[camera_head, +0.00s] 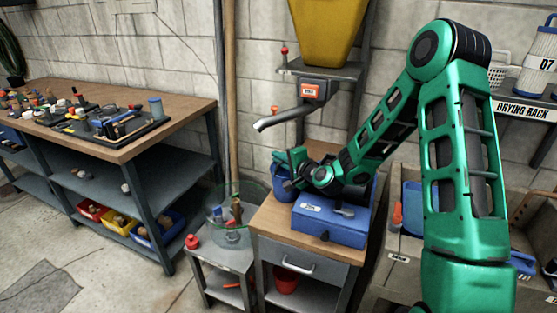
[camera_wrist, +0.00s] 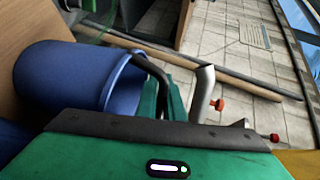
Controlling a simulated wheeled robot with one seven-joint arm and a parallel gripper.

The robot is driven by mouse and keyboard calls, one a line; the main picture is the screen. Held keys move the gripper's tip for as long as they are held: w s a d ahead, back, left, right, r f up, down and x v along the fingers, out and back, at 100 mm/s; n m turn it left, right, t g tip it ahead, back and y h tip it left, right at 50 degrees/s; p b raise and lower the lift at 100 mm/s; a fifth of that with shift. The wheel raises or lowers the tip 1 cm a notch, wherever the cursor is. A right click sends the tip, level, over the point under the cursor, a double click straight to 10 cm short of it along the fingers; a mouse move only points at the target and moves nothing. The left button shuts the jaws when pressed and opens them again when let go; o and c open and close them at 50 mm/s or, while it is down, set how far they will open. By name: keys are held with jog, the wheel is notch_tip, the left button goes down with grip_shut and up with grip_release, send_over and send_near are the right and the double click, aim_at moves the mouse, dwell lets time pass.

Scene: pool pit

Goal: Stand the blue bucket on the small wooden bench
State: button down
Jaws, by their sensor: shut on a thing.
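The blue bucket (camera_head: 281,188) is at the back left of the small wooden-topped bench (camera_head: 282,222), partly hidden by my gripper in the head view. In the wrist view the blue bucket (camera_wrist: 65,75) shows large, its opening facing right in that turned picture, so it looks about upright. My gripper (camera_head: 288,163) is shut on its dark handle (camera_wrist: 150,68), with the green fingers (camera_wrist: 162,98) above and beside the rim. A brown wooden surface shows at the left edge of the wrist view. I cannot tell whether the bucket's base touches the bench.
A blue toolbox (camera_head: 325,222) fills much of the bench's top. A metal spout (camera_head: 278,120) hangs above and behind. A low stand with a clear bowl (camera_head: 238,212) is on the left. A long workbench (camera_head: 120,150) carries tools. A sink (camera_head: 400,245) is at right.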

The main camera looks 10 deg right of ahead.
jog(key=c, duration=1.9)
grip_release()
jog(key=shift+f, duration=0.1)
jog(key=shift+s+f, duration=0.1)
jog(key=v, duration=1.2)
jog(key=shift+r, duration=0.2)
jog(key=shift+a, duration=0.15)
